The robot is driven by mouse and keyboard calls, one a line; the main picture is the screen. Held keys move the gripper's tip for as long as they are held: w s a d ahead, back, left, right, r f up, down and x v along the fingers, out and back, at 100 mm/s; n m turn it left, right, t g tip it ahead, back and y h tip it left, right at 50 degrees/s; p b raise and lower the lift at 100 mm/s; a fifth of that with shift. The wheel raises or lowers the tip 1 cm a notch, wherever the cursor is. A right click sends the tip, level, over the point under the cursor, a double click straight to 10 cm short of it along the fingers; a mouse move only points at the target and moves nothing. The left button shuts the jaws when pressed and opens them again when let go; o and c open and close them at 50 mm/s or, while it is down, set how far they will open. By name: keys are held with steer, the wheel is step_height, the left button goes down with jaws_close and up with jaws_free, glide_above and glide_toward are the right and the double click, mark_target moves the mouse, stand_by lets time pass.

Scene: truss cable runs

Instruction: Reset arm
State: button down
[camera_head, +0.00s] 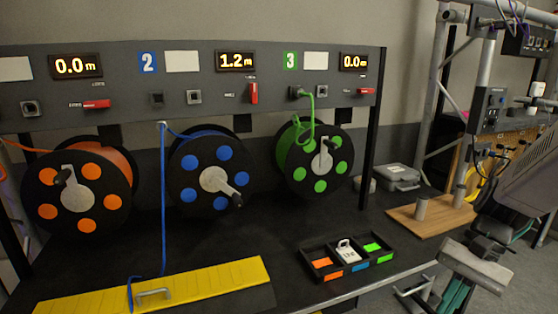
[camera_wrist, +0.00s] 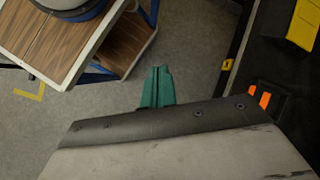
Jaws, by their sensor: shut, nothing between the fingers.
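My gripper (camera_wrist: 157,88) has teal fingers, which are shut together with nothing between them. In the wrist view they hang over bare grey floor, clear of the bench edge. In the head view my arm is folded at the lower right, beside the bench, and teal finger parts show low there, partly hidden by the arm. Three cable reels stand on the bench: orange (camera_head: 107,170), blue (camera_head: 183,195) and green (camera_head: 303,178). A blue cable (camera_head: 163,215) hangs from the panel down to the yellow ramp. A green cable (camera_head: 311,100) loops at the panel above its reel.
A black tray (camera_head: 325,278) with coloured compartments sits near the bench's front edge. The yellow ramp (camera_head: 205,283) lies at front left. A grey case (camera_head: 397,177) and a wooden board (camera_head: 440,217) with posts are at the right, near a truss frame (camera_head: 433,95).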

steer(key=s+a+r+n+t+h, duration=0.4)
steer(key=s+a+r+n+h, duration=0.2)
steer(key=r, duration=0.4)
steer(key=s+a+n, duration=0.1)
steer(key=s+n, duration=0.1)
steer(key=shift+s+a+r, duration=0.15)
steer(key=shift+s+a, duration=0.2)
